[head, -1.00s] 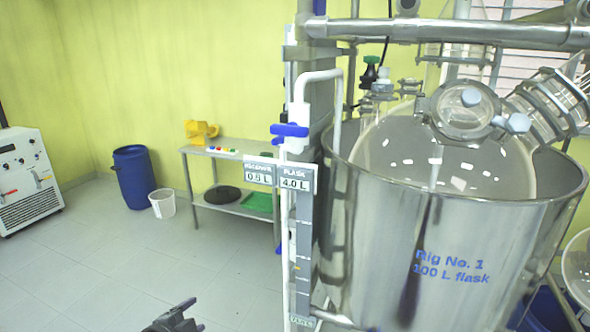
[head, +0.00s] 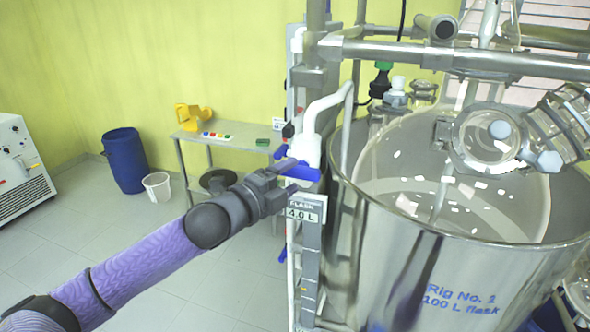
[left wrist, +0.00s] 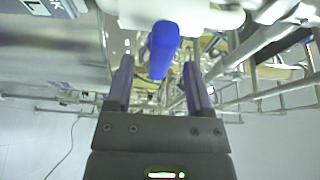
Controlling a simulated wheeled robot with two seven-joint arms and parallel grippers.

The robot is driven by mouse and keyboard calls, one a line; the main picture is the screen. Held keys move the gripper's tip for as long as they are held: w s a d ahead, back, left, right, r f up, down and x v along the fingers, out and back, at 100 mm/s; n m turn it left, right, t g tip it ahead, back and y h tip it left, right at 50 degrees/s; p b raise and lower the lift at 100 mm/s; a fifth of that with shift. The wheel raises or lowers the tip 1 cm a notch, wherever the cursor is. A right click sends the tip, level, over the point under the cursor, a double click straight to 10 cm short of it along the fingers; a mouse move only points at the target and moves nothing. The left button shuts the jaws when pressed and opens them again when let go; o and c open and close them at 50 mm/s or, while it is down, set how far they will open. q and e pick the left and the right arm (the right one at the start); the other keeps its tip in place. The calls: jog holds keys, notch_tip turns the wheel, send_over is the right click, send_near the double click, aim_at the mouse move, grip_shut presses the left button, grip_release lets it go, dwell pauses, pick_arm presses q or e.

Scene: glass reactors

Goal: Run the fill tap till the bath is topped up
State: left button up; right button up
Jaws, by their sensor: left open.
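The fill tap's blue handle (head: 302,172) sits on a white pipe (head: 310,147) at the left of the steel bath (head: 400,270). It also shows in the left wrist view (left wrist: 162,48). My left gripper (head: 288,178) is open at the handle. In the wrist view the handle stands between and just beyond the two fingertips (left wrist: 160,72); I cannot tell whether they touch it. The bath is marked "Rig No. 1, 100 L flask" and has a glass flask (head: 385,165) inside. The water level is not clear. My right gripper is not in view.
A sign reading "FLASK 4.0 L" (head: 303,214) hangs below the tap, close to my gripper. Steel frame pipes (head: 480,62) cross above the bath. A small table (head: 225,137), a blue barrel (head: 125,160) and a white bucket (head: 157,188) stand behind. The left floor is open.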

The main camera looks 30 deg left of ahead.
pick_arm(q)
jog(key=shift+w+d, duration=0.2)
jog(key=shift+w, duration=0.9)
grip_shut()
